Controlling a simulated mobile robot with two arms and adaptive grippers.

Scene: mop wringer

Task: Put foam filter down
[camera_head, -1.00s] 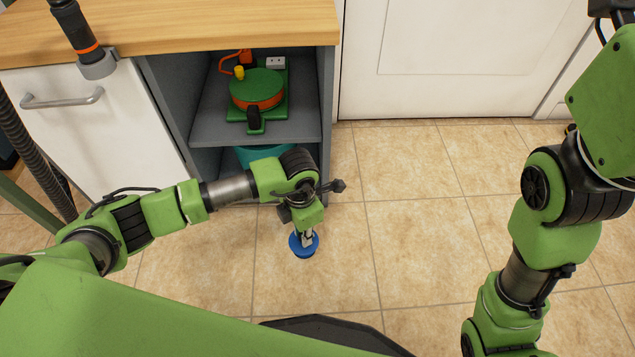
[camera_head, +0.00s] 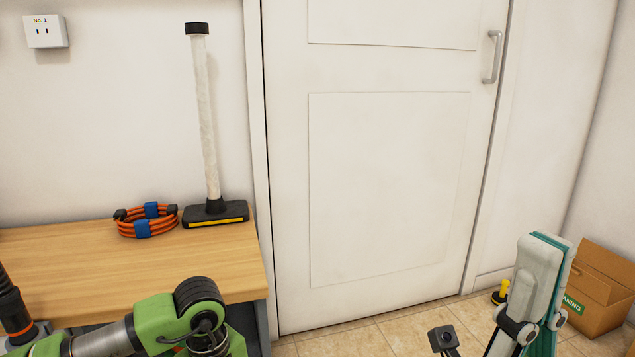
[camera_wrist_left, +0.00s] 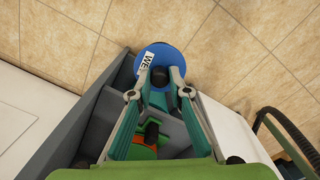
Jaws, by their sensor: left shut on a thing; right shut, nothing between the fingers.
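The foam filter (camera_wrist_left: 150,62) appears as a round blue piece with a dark middle and a white label with partly visible lettering, in the left wrist view. My left gripper (camera_wrist_left: 159,76) is shut on it and holds it with the tiled floor behind it. Whether it touches the floor I cannot tell. In the head view my left arm shows at the bottom left, but its fingers and the filter are out of frame. My right gripper (camera_head: 546,246) points upward at the lower right of the head view, shut and empty.
A wooden counter (camera_head: 120,275) bears an orange cable coil (camera_head: 130,228) and an upright floor-nozzle tube (camera_head: 205,120). A white door (camera_head: 385,190) stands behind. A cardboard box (camera_head: 600,285) and a yellow-black item (camera_head: 501,292) are on the floor at the right.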

